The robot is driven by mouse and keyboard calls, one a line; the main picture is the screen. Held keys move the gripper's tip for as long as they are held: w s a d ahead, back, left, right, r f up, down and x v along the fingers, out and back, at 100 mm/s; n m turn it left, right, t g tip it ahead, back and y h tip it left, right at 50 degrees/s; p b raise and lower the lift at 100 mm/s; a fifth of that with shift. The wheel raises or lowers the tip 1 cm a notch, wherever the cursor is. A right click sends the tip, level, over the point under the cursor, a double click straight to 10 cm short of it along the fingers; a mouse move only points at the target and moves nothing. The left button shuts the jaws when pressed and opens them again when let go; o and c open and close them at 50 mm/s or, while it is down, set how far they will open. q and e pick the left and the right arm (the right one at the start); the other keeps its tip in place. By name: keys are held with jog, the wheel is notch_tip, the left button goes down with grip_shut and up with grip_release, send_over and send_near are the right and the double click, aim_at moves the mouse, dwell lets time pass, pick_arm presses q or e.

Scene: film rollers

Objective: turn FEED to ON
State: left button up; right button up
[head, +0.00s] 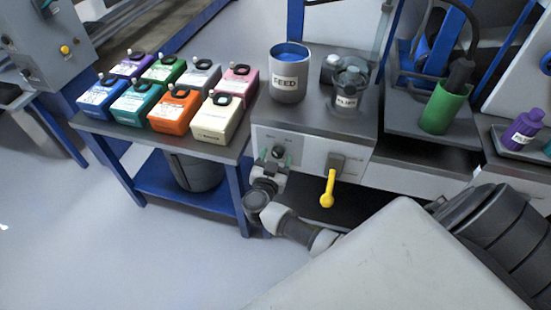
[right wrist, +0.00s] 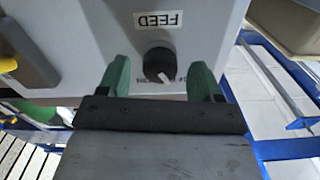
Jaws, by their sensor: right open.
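The FEED knob (right wrist: 159,65) is round and black with a white pointer line, on a light grey panel. Its pointer slants toward the lower right in the right wrist view; the small marks beside it are too blurred to read. The FEED label (right wrist: 158,20) appears upside down above it there. My right gripper (right wrist: 160,78) is open, its green fingers on either side of the knob, with a visible gap to each. In the head view the knob (head: 278,151) is on the machine's front, with my right gripper (head: 276,157) at it. My left gripper is not in view.
A yellow lever (head: 328,190) hangs from the same panel, right of the knob. Several coloured boxes (head: 214,119) fill the table at left. The floor at left is clear.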

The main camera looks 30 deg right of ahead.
jog(key=c, duration=0.9)
jog(key=shift+m, duration=0.3)
jog(key=shift+m+p, duration=0.3)
jog(key=shift+m, duration=0.6)
jog(key=m, duration=0.2)
jog(key=shift+f+m, duration=0.1)
jog(key=shift+m, duration=0.2)
jog(key=m, duration=0.3)
jog(key=shift+m, duration=0.3)
jog(key=shift+m+b, duration=0.55)
jog(key=shift+m, duration=1.05)
